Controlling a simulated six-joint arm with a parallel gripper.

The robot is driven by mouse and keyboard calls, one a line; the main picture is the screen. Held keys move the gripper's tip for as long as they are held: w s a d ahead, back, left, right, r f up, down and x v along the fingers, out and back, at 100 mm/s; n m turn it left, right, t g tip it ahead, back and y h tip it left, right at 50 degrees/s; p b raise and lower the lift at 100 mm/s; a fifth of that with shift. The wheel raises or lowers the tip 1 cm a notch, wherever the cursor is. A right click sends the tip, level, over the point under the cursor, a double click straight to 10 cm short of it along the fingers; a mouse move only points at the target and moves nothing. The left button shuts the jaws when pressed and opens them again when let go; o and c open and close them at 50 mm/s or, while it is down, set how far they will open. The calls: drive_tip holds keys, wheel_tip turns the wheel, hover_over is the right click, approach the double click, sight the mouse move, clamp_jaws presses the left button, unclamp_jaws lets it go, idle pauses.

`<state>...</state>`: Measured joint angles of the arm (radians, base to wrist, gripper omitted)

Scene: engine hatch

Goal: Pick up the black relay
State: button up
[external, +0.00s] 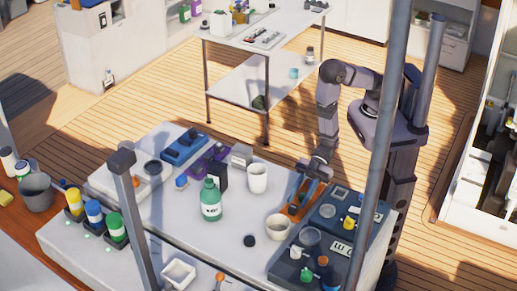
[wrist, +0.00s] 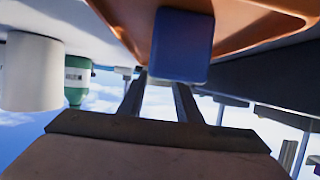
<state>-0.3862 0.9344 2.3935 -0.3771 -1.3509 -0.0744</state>
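My gripper (external: 308,190) is low over an orange tray (external: 299,211) at the right of the white worktop. In the wrist view, two dark fingers (wrist: 158,92) stand apart with open space between them. A dark blue block (wrist: 182,46) is close by, in front of the orange tray surface (wrist: 255,22), and covers the tip of one finger. I cannot tell whether it touches the finger. I cannot identify the black relay for certain; a black box (external: 218,177) stands upright behind the green bottle, away from my gripper.
A green bottle (external: 211,205), a white cup (external: 257,179) and a cream cup (external: 278,227) stand left of my gripper. A small black round piece (external: 249,240) lies on the worktop. Metal posts cross the foreground.

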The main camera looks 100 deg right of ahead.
drive_tip(key=shift+p+x, duration=0.3)
drive_tip(key=shift+x, duration=1)
clamp_jaws()
drive_tip(key=shift+r, duration=0.15)
wheel_tip(320, 180, up, 10)
drive_tip(key=b, duration=0.1)
drive_tip(key=shift+b, duration=0.3)
